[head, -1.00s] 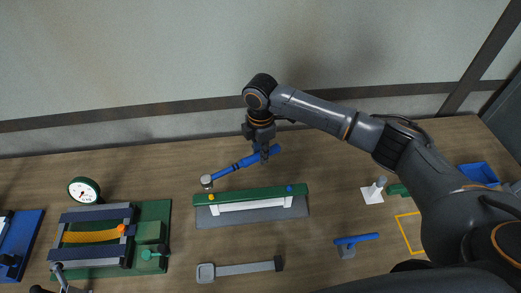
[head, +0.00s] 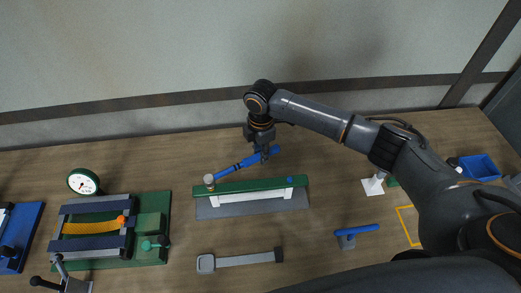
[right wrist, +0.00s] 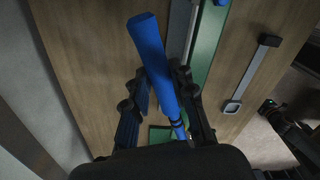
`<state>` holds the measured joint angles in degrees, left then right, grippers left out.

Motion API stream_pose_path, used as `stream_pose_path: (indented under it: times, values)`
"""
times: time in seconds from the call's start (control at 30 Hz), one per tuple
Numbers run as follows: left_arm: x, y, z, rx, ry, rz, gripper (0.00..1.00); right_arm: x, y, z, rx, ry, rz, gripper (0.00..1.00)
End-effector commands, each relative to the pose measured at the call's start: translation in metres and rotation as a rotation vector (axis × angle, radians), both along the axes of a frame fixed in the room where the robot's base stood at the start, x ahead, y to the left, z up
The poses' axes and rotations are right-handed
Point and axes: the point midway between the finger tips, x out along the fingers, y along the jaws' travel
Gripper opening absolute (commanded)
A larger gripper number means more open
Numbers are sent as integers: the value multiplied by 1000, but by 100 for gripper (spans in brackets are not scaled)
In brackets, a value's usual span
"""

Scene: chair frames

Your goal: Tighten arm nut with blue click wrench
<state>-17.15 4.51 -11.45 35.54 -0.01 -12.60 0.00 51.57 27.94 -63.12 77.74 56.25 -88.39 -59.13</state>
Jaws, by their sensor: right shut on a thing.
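The blue click wrench (head: 237,166) is in my right gripper (head: 262,155), which is shut on its handle near the right end. The wrench slants down to the left. Its round grey head (head: 209,182) is over the left end of the green bar (head: 250,187), where the yellow nut stood; the nut is hidden now. I cannot tell whether the head is seated on it. A blue nut (head: 290,180) shows at the bar's right end. The right wrist view shows the blue handle (right wrist: 155,65) between the fingers.
A green fixture with an orange strip (head: 90,230) and a dial gauge (head: 83,182) stand left. A grey strap-like tool (head: 240,260) lies in front. A second blue-handled tool (head: 357,230), white stand (head: 373,185) and blue bin (head: 478,167) are right. Bare wood lies between.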

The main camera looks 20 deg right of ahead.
Motion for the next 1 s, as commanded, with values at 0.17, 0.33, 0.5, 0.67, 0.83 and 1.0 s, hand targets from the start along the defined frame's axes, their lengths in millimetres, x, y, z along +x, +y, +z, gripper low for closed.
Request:
stream_pose_path:
  times: [0.17, 0.33, 0.5, 0.67, 0.83, 1.0]
  values:
    - [-1, 0, 0, 0, 2, 0, 41, 1, 0, 1, 1, -2, 0, 0]
    - [-1, 0, 0, 0, 2, 0, 41, 1, 0, 1, 1, -2, 0, 0]
    - [-1, 0, 4, 0, 2, 0, 41, 1, 1, 2, 1, -2, 0, 0]
    - [-1, 0, 6, 0, 2, 0, 41, 2, 1, 1, 2, -3, 1, 0]
    - [-1, 0, 6, 0, 2, 0, 41, 2, 1, 1, 2, -3, 1, 0]
    - [-1, 0, 5, 0, 2, 0, 41, 1, 1, -1, 1, -2, 1, 0]
